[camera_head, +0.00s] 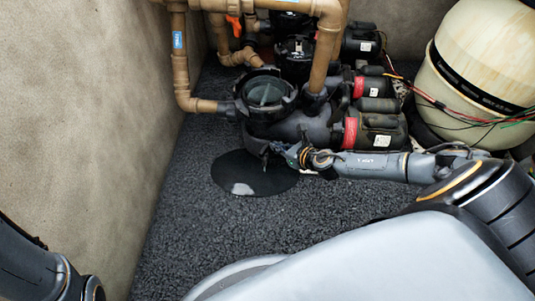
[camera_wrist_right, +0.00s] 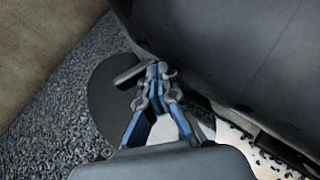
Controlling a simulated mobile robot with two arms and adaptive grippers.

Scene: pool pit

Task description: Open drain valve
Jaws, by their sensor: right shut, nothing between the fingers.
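The dark pump housing (camera_head: 290,127) with a round clear-lidded strainer (camera_head: 264,93) stands on the gravel floor. A small grey lever (camera_wrist_right: 132,75), which looks like the drain valve handle, sticks out low beside the housing in the right wrist view. In the head view the valve area is small and dark. My right gripper (camera_head: 290,153) reaches in from the right, low against the housing's front. In the wrist view its blue-and-grey fingers (camera_wrist_right: 157,72) are closed together and empty, with the tips right beside the lever's right end. I cannot tell whether they touch it. My left gripper is out of view.
A dark round patch (camera_head: 250,180) with a light spot lies on the floor below the housing. Brown pipes (camera_head: 180,60) rise behind, red-banded motors (camera_head: 375,130) stand right, and a beige tank (camera_head: 480,60) stands farther right. Open gravel (camera_head: 190,225) lies in front, beside the left wall (camera_head: 80,90).

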